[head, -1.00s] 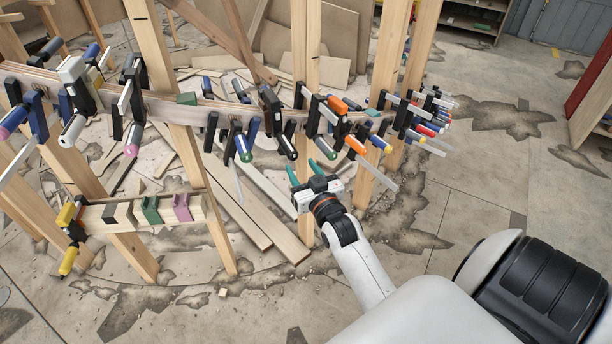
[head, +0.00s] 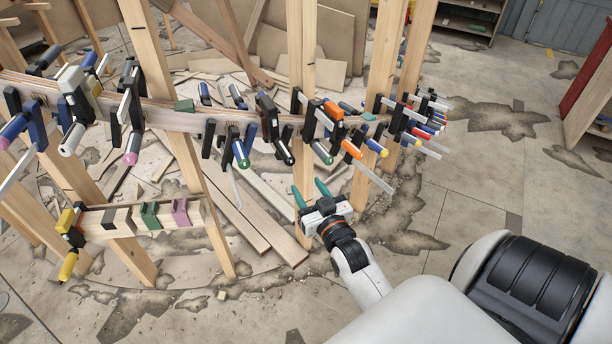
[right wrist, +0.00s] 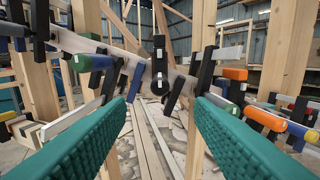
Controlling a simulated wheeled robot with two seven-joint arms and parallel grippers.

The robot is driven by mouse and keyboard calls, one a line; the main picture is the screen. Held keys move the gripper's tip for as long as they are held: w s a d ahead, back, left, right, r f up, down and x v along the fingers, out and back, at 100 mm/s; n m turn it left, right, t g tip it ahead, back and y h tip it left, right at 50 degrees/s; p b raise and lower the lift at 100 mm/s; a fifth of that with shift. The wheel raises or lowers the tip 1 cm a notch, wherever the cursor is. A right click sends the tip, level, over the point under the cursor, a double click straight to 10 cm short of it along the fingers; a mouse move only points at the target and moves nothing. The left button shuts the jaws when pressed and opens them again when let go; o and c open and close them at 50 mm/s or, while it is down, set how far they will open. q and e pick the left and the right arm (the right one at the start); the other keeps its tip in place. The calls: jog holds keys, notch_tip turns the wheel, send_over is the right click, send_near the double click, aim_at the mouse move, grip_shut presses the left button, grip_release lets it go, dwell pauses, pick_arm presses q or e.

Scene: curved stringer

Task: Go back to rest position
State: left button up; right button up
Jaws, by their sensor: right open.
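My right gripper (head: 312,193) has teal fingers that stand apart with nothing between them. It is below the clamped curved stringer (head: 180,118), in front of a wooden post, and touches no clamp that I can see. In the right wrist view, the two teal fingers (right wrist: 158,118) are spread wide, with the stringer (right wrist: 135,62) and its clamps beyond them. My left gripper is not in view.
Several bar clamps (head: 325,118) jut from the stringer toward me. Upright posts (head: 303,60) hold it. A lower short beam (head: 120,220) carries small coloured blocks and a yellow clamp. Loose boards (head: 265,220) lie on the floor. Floor at the right (head: 480,190) is clear.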

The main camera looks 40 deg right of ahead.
dwell(0.5)
jog(key=s+a+f+n+g+y, duration=0.1)
jog(key=s+a+f+g, duration=0.25)
jog(key=f, duration=0.75)
jog(key=s+a+f+n+g+y, duration=0.1)
jog(key=s+a+f+g, duration=0.2)
jog(key=f, duration=0.9)
jog(key=s+a+f+n+g+y, duration=0.1)
jog(key=s+a+f+g+y, duration=0.3)
jog(key=f, duration=0.7)
jog(key=s+f+g, duration=0.2)
jog(key=s+f, duration=0.3)
jog(key=s, duration=0.4)
jog(key=s+f+n+g+h, duration=0.1)
jog(key=s+f+g, duration=0.1)
jog(key=s+f, duration=0.3)
jog(key=s+f+n+g+h, duration=0.1)
jog(key=s+f, duration=0.4)
jog(key=s, duration=0.9)
jog(key=shift+a+f+g, duration=0.15)
jog(key=shift+f+g, duration=0.05)
jog(key=shift+g, duration=0.35)
